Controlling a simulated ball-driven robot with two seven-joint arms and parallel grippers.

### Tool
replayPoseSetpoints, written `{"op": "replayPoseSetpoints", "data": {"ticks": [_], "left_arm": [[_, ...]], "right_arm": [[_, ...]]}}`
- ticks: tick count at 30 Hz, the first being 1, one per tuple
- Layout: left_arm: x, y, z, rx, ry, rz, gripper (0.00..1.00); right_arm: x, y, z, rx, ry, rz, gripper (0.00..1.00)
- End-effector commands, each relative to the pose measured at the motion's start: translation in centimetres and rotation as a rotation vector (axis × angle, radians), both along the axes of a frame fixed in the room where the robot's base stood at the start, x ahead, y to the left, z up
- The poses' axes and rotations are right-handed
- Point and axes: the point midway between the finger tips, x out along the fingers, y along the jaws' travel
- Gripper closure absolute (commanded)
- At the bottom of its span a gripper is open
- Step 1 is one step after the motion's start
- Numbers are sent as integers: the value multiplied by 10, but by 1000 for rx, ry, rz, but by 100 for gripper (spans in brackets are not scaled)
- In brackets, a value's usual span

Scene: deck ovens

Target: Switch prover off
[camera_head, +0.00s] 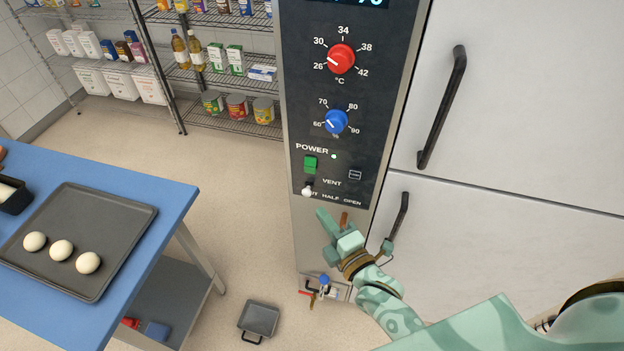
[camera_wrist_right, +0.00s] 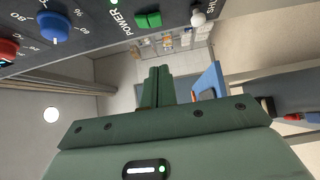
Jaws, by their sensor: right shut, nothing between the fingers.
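The prover's dark control panel (camera_head: 350,110) fills the top middle of the head view. Its green POWER switch (camera_head: 310,163) sits at the lower left of the panel, with a small lit green lamp (camera_head: 334,156) beside it. The switch also shows at the top of the right wrist view (camera_wrist_right: 148,20). My right gripper (camera_head: 323,217) is below the panel, under the switch and apart from it. Its fingers (camera_wrist_right: 158,86) are closed together with nothing between them. My left gripper is in neither view.
A red temperature knob (camera_head: 341,58) and a blue humidity knob (camera_head: 336,121) are above the switch. A white-tipped vent lever (camera_head: 307,191) is just below it. White prover doors (camera_head: 530,110) with black handles are right. A blue table (camera_head: 172,192) stands left.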

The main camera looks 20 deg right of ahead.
Motion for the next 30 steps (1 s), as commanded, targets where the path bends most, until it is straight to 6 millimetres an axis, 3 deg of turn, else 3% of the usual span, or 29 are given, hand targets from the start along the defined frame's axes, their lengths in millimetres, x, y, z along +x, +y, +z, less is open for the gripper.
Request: {"op": "replayPoseSetpoints", "data": {"ticks": [11, 15, 21, 30], "left_arm": [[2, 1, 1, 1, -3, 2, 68], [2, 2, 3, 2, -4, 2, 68], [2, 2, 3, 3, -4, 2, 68], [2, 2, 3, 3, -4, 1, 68]], "right_arm": [[79, 15, 1, 1, -2, 0, 100], [97, 3, 1, -2, 0, 0, 100], [110, -6, 1, -1, 0, 1, 100], [112, -7, 0, 1, 0, 0, 100]]}}
